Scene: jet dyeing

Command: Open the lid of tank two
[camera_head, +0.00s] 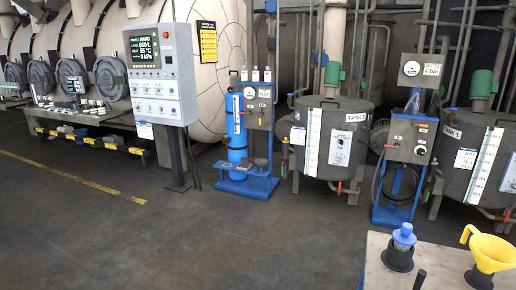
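A grey round tank (342,125) stands right of centre, with a label reading TANK and a digit that looks like 2 (364,144). Its dark lid (330,103) appears to lie flat on top, with a green motor (333,74) standing above it. The lid's handle or latch is too small to tell. A similar tank (480,128) marked TANK 1 stands at the right edge, with its own green motor (482,84). Neither of my grippers shows in the head view.
A table (450,262) at the lower right holds a yellow funnel (490,250) and a blue-capped bottle (403,236). Blue-based stands (238,140) (403,150) flank the tank. A control panel (160,75) stands left. The floor in front is clear.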

